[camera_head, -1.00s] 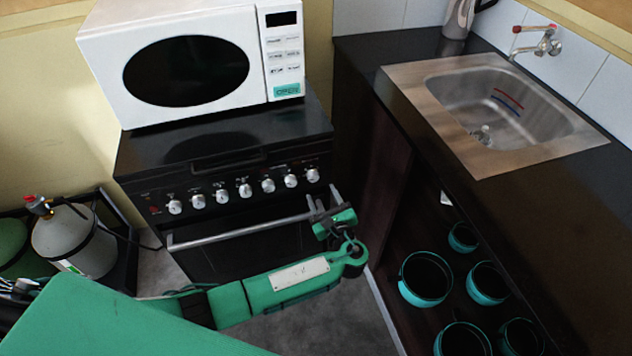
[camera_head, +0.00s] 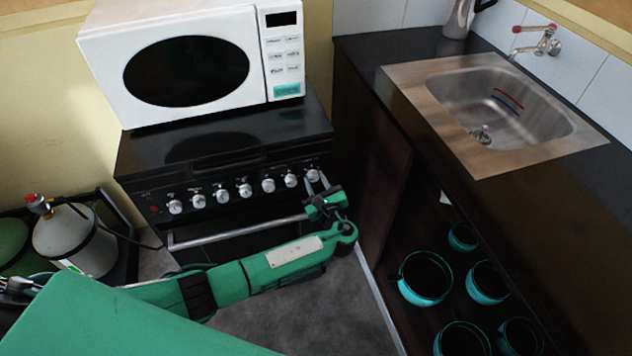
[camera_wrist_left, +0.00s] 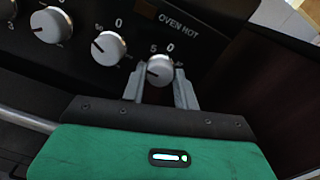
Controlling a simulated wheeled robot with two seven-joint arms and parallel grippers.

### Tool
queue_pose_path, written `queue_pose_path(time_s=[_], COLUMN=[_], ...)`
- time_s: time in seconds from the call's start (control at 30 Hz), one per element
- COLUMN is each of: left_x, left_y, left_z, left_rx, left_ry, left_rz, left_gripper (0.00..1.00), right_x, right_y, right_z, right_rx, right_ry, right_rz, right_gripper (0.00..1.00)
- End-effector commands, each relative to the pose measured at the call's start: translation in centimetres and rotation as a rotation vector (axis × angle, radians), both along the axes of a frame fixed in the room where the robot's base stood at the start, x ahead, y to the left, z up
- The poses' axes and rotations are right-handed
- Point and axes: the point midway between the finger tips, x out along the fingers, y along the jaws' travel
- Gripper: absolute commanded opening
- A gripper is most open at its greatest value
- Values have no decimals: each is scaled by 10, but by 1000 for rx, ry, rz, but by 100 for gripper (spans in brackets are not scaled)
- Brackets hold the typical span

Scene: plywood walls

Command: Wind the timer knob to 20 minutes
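The black stove has a row of silver knobs along its front panel. The rightmost knob (camera_head: 312,175), with a printed 0 above it and a 5 beside that, appears to be the timer knob; it also shows in the left wrist view (camera_wrist_left: 160,70). My left gripper (camera_head: 317,185) is at this knob, its two grey fingers apart, one on each side of it. I cannot tell whether the fingers touch the knob. The knob's pointer mark faces lower left in the wrist view. My right gripper is not in view.
The oven handle (camera_head: 235,233) runs below the knobs, close under my left gripper. Another knob (camera_wrist_left: 108,48) is just left. A dark cabinet stands to the right, with a sink (camera_head: 500,105) and teal pots below. A white microwave (camera_head: 255,50) sits on the stove.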

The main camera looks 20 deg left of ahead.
Motion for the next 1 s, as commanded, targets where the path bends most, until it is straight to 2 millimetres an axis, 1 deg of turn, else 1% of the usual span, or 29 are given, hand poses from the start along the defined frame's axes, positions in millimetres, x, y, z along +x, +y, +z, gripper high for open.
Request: queue_pose_path(time_s=[0.37,0.63,0.83,1.0], left_x=[0,-1,-1,-1], left_y=[0,0,0,0], left_z=[-1,-1,-2,-1], left_rx=[-5,-17,-43,-73], left_ry=[-2,-9,-28,-49], left_rz=[2,1,1,2], left_gripper=[7,7,7,7], right_x=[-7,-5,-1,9], right_y=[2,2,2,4], right_z=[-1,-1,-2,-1], right_rx=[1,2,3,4], right_ry=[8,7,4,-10], right_rz=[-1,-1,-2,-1], right_gripper=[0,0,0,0])
